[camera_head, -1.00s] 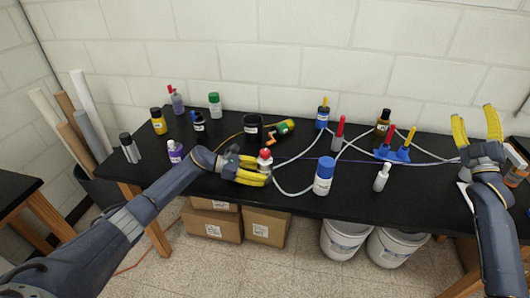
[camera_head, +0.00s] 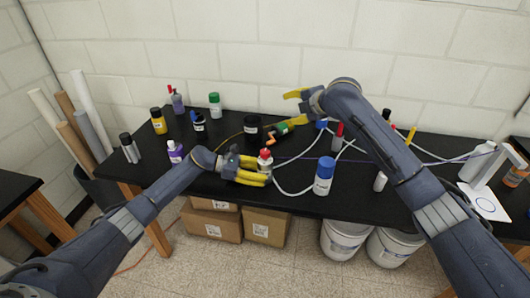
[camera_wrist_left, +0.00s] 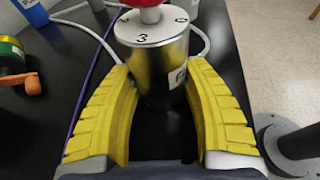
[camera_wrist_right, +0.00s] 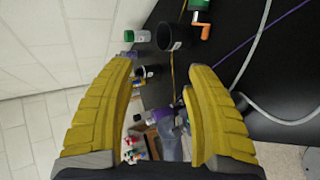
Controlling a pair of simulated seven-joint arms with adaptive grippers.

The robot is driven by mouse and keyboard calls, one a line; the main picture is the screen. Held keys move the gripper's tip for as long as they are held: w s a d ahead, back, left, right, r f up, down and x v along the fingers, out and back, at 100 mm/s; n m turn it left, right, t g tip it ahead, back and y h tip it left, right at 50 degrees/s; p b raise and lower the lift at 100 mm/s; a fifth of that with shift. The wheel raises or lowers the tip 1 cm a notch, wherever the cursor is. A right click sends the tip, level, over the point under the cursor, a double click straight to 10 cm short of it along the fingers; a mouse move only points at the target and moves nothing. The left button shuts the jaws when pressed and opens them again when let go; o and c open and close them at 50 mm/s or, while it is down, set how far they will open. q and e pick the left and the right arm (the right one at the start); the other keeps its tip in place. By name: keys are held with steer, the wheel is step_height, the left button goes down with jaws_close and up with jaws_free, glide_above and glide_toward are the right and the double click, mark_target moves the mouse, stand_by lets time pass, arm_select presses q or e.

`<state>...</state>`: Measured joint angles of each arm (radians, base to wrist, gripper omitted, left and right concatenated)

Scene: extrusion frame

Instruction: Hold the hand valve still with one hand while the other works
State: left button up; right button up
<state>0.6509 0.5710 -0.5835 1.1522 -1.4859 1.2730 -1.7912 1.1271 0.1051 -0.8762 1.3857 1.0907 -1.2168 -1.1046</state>
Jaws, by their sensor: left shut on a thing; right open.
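The hand valve is a silver cylinder with a red knob (camera_head: 265,155), standing near the table's front edge. In the left wrist view its metal body (camera_wrist_left: 155,60) sits upright between the yellow fingers, with dark marks on its top. My left gripper (camera_head: 258,175) is shut around that body, low down; the fingers hide part of its sides in the head view. My right gripper (camera_head: 293,106) is open and empty, raised towards the back wall, behind and to the right of the valve. The right wrist view shows its fingers (camera_wrist_right: 165,85) apart with nothing between them.
A green-and-orange cranked item (camera_head: 284,127) and a black cup (camera_head: 253,128) stand behind the valve. A blue-capped white bottle (camera_head: 324,176) stands to its right. Pale tubing (camera_head: 288,192) curves close by on the black table (camera_head: 225,187). My right arm covers much of the table's right half.

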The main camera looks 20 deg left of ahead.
steer(key=s+a+f+n+g+h, duration=0.2)
steer(key=s+a+n+g, duration=0.1)
steer(key=s+a+n, duration=0.3)
steer(key=n+g+h, duration=0.1)
steer(key=n+h, duration=0.4)
glide_toward(265, 151)
steer(key=x, duration=1)
steer(key=shift+f, duration=0.2)
steer(key=shift+c, duration=0.4)
jaws_close()
